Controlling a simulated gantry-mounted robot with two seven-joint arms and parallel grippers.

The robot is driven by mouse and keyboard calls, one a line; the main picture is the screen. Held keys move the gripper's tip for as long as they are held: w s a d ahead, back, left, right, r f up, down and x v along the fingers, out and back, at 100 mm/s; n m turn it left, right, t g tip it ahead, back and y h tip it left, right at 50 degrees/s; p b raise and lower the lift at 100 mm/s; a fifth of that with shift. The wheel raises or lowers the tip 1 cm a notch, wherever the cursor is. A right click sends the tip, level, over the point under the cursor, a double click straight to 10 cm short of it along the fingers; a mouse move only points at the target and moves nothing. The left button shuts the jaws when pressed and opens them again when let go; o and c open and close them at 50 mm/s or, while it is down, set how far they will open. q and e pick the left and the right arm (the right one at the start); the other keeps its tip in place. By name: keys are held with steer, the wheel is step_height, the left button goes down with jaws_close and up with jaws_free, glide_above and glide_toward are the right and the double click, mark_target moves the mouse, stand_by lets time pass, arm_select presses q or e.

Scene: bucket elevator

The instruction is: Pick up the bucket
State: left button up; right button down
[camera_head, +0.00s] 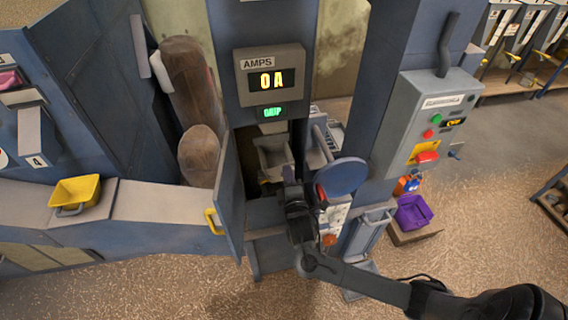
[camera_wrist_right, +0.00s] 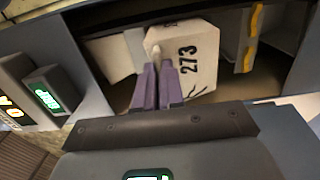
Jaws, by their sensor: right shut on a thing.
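A light grey bucket (camera_head: 272,153) sits inside the open doorway of the blue elevator housing, below the amps display. In the right wrist view the bucket (camera_wrist_right: 200,62) looks whitish and is marked "273". My right gripper (camera_head: 288,174) reaches into the doorway from the front right. Its two purple fingers (camera_wrist_right: 158,68) are close together, shut on the bucket's near edge. The exact grip is partly hidden in the head view by my wrist. My left gripper is in neither view.
The blue door (camera_head: 230,195) with a yellow handle (camera_head: 213,221) stands open left of the doorway. A yellow bucket (camera_head: 75,192) sits on the left bench. A grey control box (camera_head: 432,122) is at right. A purple bin (camera_head: 412,212) stands below it.

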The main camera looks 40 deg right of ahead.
steer(key=p+v, duration=0.4)
steer(key=v, duration=1.1)
steer(key=shift+s, duration=0.55)
steer(key=shift+d, duration=0.1)
